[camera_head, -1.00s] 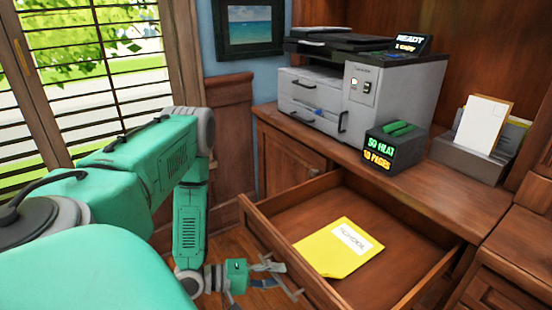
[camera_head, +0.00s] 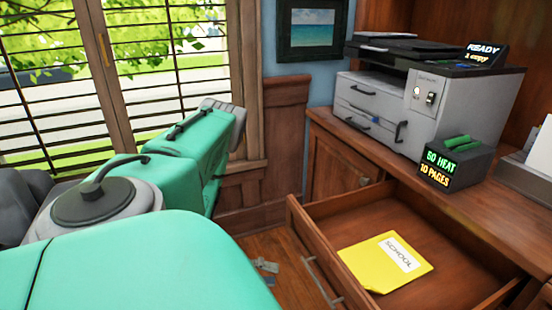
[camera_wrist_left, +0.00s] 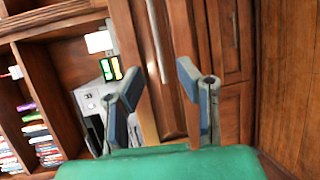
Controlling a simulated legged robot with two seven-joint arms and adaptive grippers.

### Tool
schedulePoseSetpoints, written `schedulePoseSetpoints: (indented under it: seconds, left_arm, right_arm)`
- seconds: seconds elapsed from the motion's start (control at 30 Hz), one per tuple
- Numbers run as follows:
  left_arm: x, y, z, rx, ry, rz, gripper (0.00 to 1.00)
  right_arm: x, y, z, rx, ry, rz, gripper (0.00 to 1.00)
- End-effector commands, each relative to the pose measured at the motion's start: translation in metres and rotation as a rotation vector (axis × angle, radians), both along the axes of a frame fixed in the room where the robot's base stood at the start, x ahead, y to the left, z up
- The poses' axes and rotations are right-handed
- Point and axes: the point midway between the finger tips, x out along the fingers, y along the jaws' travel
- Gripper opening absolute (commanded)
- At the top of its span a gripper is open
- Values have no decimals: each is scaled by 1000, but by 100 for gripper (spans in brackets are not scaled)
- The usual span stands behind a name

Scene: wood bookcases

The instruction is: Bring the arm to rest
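My left arm comes in from the left of the head view, its teal links folded in front of the window. Most of my left gripper is hidden behind the arm; only small grey finger parts (camera_head: 266,266) show, low and left of the open drawer (camera_head: 470,270). In the left wrist view, my left gripper (camera_wrist_left: 160,85) has its two blue-grey fingers spread apart with nothing between them. My right gripper is not in view.
A yellow folder labelled SCHOOL (camera_head: 375,268) lies in the drawer, which juts out from the desk. A printer (camera_head: 395,108) and a display box (camera_head: 455,165) stand on the desk. Bookshelves with books (camera_wrist_left: 40,135) show in the left wrist view.

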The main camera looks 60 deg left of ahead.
Motion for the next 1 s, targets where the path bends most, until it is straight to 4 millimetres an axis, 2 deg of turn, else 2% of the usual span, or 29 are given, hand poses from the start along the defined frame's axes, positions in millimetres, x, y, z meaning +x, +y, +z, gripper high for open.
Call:
schedulePoseSetpoints:
  seconds: [0.47, 0.57, 0.67, 0.8, 0.9, 1.0]
  left_arm:
    - [0, 1, -1, -2, 1, 0, 30]
    - [8, -5, -5, 34, 10, -8, 30]
    - [30, -24, -20, 157, 50, -35, 30]
    - [59, -69, -53, 452, 174, -142, 30]
    - [60, -103, -75, 680, 293, -275, 30]
    - [40, -130, -89, 887, 417, -446, 30]
  right_arm:
    - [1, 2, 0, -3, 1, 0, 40]
    - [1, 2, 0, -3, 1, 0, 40]
    - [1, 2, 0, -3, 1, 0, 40]
    - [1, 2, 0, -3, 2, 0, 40]
    - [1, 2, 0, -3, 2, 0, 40]
    - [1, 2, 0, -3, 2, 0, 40]
